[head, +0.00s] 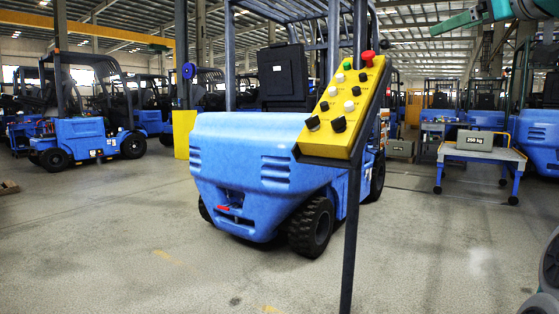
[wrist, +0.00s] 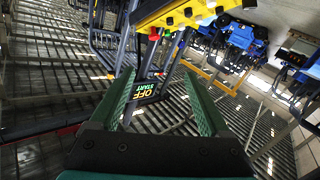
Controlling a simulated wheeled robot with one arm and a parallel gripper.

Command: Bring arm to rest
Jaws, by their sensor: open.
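My gripper (wrist: 157,75) shows in the wrist view as two green fingers, spread wide apart with nothing held between them. Beyond them, at the top of that view, is the yellow control box (wrist: 178,12), seen tilted, with red and green buttons on it. In the head view the same yellow control box (head: 338,137) stands on a dark post in the middle, with a red mushroom button, a green button, several white buttons and black knobs. My green arm (head: 462,19) enters at the top right of the head view, apart from the box.
A blue forklift (head: 245,150) stands right behind the post. At the right, a wheeled cart (head: 507,154) carries a grey weight (head: 466,142) marked 250 kg. More blue forklifts (head: 85,125) stand at the left. The concrete floor in front is mostly clear.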

